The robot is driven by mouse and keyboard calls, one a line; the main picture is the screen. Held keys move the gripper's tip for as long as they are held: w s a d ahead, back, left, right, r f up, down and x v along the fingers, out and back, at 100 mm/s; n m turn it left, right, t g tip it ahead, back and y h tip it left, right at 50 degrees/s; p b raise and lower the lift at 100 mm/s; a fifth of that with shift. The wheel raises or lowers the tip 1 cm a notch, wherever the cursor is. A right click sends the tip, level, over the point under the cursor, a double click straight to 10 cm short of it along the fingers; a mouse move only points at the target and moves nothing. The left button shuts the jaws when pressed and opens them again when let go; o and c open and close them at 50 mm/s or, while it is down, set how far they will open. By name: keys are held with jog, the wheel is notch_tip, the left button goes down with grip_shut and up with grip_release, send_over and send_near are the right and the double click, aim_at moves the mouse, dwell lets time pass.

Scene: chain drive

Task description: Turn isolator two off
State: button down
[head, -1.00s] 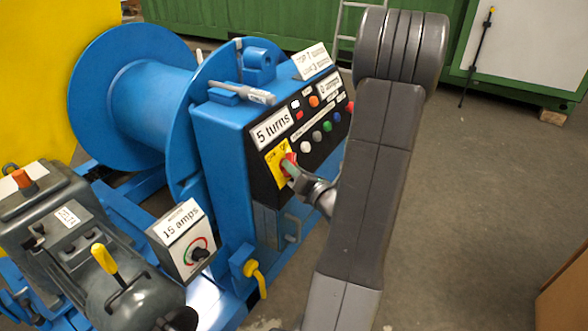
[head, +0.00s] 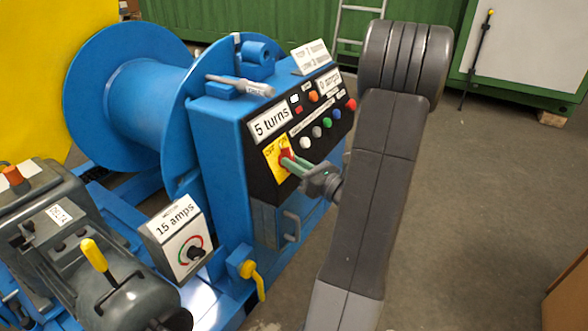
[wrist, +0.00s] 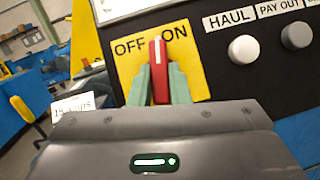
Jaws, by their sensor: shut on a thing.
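The isolator is a yellow plate (head: 273,158) marked OFF on the left and ON on the right, on the black front panel of the blue winch cabinet. It also shows in the wrist view (wrist: 190,85). Its red handle (wrist: 159,55) stands nearly upright there, its top between the two words. My gripper (head: 291,161) is at the handle, and its green fingertips (wrist: 159,80) are shut on it from both sides. The lower part of the handle is hidden by my gripper. No number two is readable on the plate.
Right of the plate are a white HAUL button (wrist: 243,49), a PAY OUT button (wrist: 296,36) and several coloured buttons. A 15 amps box (head: 180,240) and a yellow-handled lever (head: 254,278) are below left. Open floor (head: 480,200) lies to the right.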

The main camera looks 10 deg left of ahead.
jog(key=n+g, duration=0.1)
jog(key=n, duration=0.1)
jog(key=n+g+y, duration=0.1)
jog(key=n+g, duration=0.1)
jog(key=n, duration=0.1)
jog(key=n+g, duration=0.2)
jog(key=n, duration=0.1)
jog(key=shift+w+d+y, duration=0.1)
jog(key=shift+w+y, duration=0.2)
jog(key=n+g, duration=0.1)
jog(key=n, duration=0.1)
jog(key=n+g, duration=0.2)
jog(key=n, duration=0.1)
jog(key=n+g+h, duration=0.1)
jog(key=n+g, duration=0.1)
jog(key=shift+w+r+n, duration=0.15)
jog(key=shift+w+n, duration=0.1)
jog(key=shift+n, duration=0.45)
jog(key=c, duration=1.4)
grip_release()
jog(key=shift+o, duration=0.2)
jog(key=w+d+p, duration=0.1)
jog(key=d+p, duration=0.2)
jog(key=d, duration=1)
jog(key=shift+d+p, duration=0.4)
